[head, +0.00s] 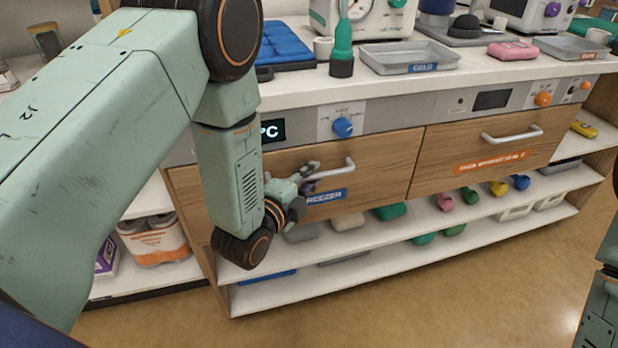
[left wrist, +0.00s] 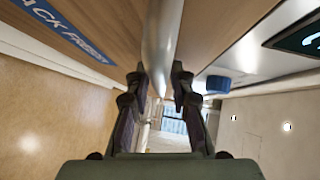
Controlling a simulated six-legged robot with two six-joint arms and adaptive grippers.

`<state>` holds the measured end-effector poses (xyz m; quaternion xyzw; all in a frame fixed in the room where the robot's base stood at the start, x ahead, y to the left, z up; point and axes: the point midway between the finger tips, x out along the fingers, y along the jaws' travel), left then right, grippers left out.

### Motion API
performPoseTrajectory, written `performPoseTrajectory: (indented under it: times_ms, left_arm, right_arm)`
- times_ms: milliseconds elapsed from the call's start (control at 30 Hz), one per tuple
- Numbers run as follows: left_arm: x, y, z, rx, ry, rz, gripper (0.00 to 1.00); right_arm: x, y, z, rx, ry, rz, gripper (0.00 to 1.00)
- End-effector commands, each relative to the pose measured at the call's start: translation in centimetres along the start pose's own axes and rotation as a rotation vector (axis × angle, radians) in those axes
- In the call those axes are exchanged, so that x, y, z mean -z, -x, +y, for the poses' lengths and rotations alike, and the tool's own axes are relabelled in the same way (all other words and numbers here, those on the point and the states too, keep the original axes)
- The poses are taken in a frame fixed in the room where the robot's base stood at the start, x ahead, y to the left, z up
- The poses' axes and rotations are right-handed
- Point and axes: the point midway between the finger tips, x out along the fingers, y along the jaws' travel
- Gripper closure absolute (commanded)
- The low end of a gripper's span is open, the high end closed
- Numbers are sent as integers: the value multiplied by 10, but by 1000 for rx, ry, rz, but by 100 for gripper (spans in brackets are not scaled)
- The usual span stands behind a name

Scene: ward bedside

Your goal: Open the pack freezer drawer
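The pack freezer drawer (head: 375,160) is the left wooden drawer front, with a blue label (head: 326,196) partly hidden by my gripper. It looks shut, about level with the drawer to its right. Its silver bar handle (head: 338,172) is partly covered at the left end. My left gripper (head: 312,178) is at this handle. In the left wrist view the gripper's fingers (left wrist: 160,88) are apart, with the handle bar (left wrist: 160,40) running between them and a gap showing on each side. The blue label (left wrist: 62,30) shows there too. My right gripper is out of view.
A second drawer (head: 485,155) with an orange label is to the right. A blue knob (head: 343,127) sits on the panel above the handle. The counter above holds a tray (head: 410,57) and a green bottle (head: 342,50). Open shelves lie below; the floor in front is clear.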

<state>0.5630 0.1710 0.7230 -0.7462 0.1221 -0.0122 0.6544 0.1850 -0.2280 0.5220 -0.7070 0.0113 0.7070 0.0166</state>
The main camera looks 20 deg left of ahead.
Motion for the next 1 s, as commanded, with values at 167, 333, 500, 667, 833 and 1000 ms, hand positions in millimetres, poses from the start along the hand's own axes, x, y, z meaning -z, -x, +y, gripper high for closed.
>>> performPoseTrajectory:
  times_ms: [167,333,500,667,833,1000]
  left_arm:
    - [0,0,0,0,0,0,84]
    - [0,0,0,0,0,0,99]
    - [0,0,0,0,0,0,100]
    - [0,0,0,0,0,0,100]
    - [0,0,0,0,0,0,100]
    - [0,0,0,0,0,0,100]
  right_arm:
    - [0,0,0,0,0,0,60]
    - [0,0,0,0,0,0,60]
    - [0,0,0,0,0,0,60]
    - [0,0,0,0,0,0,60]
    - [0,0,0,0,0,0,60]
    - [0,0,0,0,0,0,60]
